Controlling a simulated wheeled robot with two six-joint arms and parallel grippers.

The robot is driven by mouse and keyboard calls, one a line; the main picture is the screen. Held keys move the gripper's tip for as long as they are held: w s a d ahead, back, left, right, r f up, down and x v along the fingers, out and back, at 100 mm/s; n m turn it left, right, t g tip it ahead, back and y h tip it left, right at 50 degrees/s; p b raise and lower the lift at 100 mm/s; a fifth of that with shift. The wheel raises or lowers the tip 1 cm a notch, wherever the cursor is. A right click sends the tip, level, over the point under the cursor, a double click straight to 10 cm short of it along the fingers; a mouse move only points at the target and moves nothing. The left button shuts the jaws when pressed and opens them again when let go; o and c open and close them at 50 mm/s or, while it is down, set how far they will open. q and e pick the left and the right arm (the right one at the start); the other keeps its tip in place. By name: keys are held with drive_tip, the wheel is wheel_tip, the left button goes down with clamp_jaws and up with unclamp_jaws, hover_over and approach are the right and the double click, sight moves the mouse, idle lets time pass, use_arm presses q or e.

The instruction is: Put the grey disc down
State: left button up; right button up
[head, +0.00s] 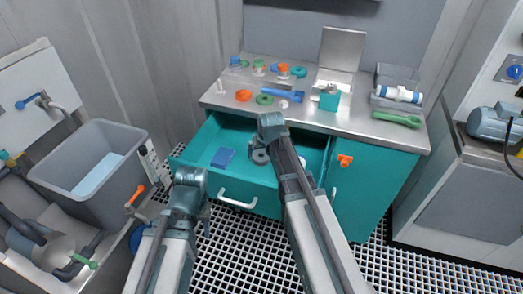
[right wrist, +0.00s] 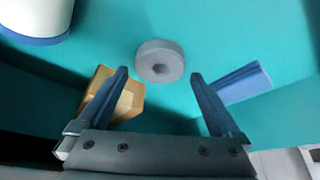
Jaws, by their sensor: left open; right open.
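The grey disc (right wrist: 160,61), round with a small hole in its middle, appears to lie flat on the floor of the open teal drawer (head: 205,140). In the head view the disc (head: 260,157) is partly hidden by my right arm. My right gripper (right wrist: 159,74) is open; its two fingertips stand apart, just short of the disc in the picture, and hold nothing. Whether they are still level with the disc's sides I cannot tell. My left gripper (head: 206,218) is low in front of the drawer, away from the disc; its fingers are small and partly hidden.
In the drawer lie a blue block (head: 222,158), a tan block (right wrist: 128,100) and a white, blue-rimmed round thing (right wrist: 38,22). The steel counter (head: 330,117) above holds several rings and small parts. A grey sink (head: 95,140) stands at the left. The drawer's left floor has free room.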

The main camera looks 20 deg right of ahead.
use_arm(q)
wheel_tip(320, 180, up, 9)
drive_tip(key=p, duration=0.7)
drive_tip(key=shift+p, duration=0.4)
use_arm(e)
drive_tip(key=v, duration=0.9)
drive_tip(key=shift+r, duration=0.3)
use_arm(q)
drive_tip(key=shift+f, duration=0.1)
use_arm(e)
drive_tip(key=shift+s, duration=0.1)
